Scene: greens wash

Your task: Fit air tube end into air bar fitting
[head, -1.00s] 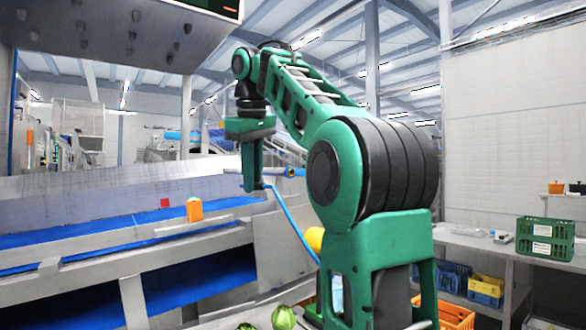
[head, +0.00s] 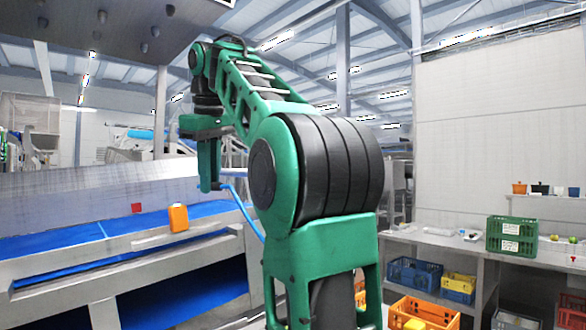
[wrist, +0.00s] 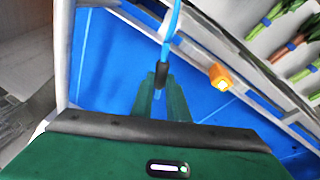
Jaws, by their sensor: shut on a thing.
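My gripper (head: 208,187) hangs pointing down at the left of the head view, above the blue conveyor side. In the wrist view its green fingers (wrist: 160,84) are shut on the air tube end, at a black sleeve (wrist: 161,73). The blue air tube (wrist: 172,22) runs from the sleeve to the top of the wrist view. In the head view the blue tube (head: 243,208) sags from the gripper to the right and passes behind my arm. A pale bar (head: 234,174) shows beside the gripper, partly hidden by my arm. I cannot make out the air bar fitting.
A blue conveyor (head: 60,245) with metal rails lies below. An orange box (head: 178,217) stands by its rail and also shows in the wrist view (wrist: 220,76). Bundled greens (wrist: 290,45) lie beyond the rail. A green crate (head: 512,236) stands on the right bench.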

